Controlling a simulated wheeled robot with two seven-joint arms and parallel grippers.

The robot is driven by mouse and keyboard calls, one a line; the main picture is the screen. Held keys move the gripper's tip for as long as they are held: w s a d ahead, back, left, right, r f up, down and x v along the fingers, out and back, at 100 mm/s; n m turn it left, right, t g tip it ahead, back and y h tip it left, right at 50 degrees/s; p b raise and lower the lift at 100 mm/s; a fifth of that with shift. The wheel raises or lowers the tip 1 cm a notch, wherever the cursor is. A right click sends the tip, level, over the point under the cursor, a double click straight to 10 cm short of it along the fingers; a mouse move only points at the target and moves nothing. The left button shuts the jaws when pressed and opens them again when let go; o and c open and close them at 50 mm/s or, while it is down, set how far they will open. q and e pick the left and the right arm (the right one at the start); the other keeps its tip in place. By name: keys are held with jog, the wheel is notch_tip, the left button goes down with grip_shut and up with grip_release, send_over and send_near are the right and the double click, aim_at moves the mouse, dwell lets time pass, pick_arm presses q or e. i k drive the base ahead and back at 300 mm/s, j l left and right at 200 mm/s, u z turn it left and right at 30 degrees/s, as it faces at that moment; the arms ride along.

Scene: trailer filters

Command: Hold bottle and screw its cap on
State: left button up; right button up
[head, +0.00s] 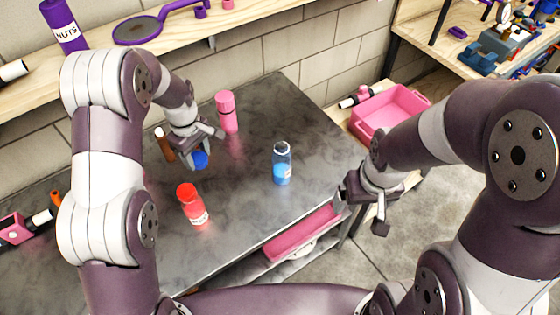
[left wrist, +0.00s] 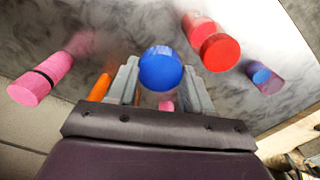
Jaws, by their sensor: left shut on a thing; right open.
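The blue cap (head: 201,160) is held between the fingers of my left gripper (head: 203,152), above the dark table. It also shows between the two fingers in the left wrist view (left wrist: 160,68). The clear bottle with blue contents (head: 282,165) stands upright on the table to the right of the left gripper, with no blue cap on it. It also shows at the right of the left wrist view (left wrist: 264,77). My right gripper (head: 362,211) is open and empty, to the right of the bottle and beyond the table's right edge.
A red bottle (head: 195,208) stands nearer than the left gripper, and a pink bottle (head: 228,115) stands behind it. A pink bin (head: 390,108) is at the right. The table around the blue bottle is clear. A wooden shelf (head: 180,50) runs along the back wall.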

aim_at(281, 155)
jog(key=k, duration=0.45)
jog(key=i+l+u, duration=0.15)
jog(key=l+u, duration=0.2)
jog(key=i+l+u, duration=0.1)
jog(key=l+u, duration=0.55)
jog(key=i, duration=0.05)
